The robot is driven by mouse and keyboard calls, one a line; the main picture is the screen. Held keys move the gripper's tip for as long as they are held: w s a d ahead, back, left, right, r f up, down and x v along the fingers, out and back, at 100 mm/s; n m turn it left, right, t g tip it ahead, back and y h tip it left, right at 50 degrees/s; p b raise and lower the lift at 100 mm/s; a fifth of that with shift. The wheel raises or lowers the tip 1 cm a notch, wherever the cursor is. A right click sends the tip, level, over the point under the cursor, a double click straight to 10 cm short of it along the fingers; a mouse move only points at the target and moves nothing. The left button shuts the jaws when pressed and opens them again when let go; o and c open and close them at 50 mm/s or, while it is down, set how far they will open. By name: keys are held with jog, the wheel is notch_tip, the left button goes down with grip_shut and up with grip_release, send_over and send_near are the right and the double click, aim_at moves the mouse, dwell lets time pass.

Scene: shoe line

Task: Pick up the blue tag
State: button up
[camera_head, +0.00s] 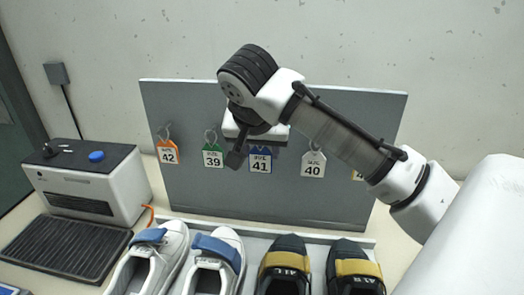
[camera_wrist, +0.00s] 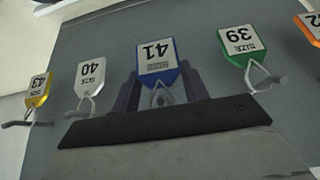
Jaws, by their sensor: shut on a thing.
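The blue tag, marked SIZE 41 (camera_head: 260,163), is at the middle of the row on the grey board. In the wrist view the blue tag (camera_wrist: 157,60) appears upside down, with its loop running down between my fingers. My gripper (camera_head: 240,152) is at the board, at the top of the blue tag. In the wrist view my gripper (camera_wrist: 160,90) has one dark finger on each side of the tag's loop end and is shut on it. The tag is still close to the board; its hook is largely hidden.
A green 39 tag (camera_head: 213,158) and an orange 42 tag (camera_head: 168,154) hang to the left; a white 40 tag (camera_head: 313,164) and a yellow 43 tag (camera_wrist: 38,90) hang on the other side. Shoes (camera_head: 212,262) stand below the board. A printer-like machine (camera_head: 86,181) stands at left.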

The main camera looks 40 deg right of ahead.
jog(key=s+a+b, duration=0.3)
jog(key=s+a, duration=0.7)
jog(key=a, duration=0.2)
jog(key=shift+s+b, duration=0.25)
jog(key=shift+b, duration=0.1)
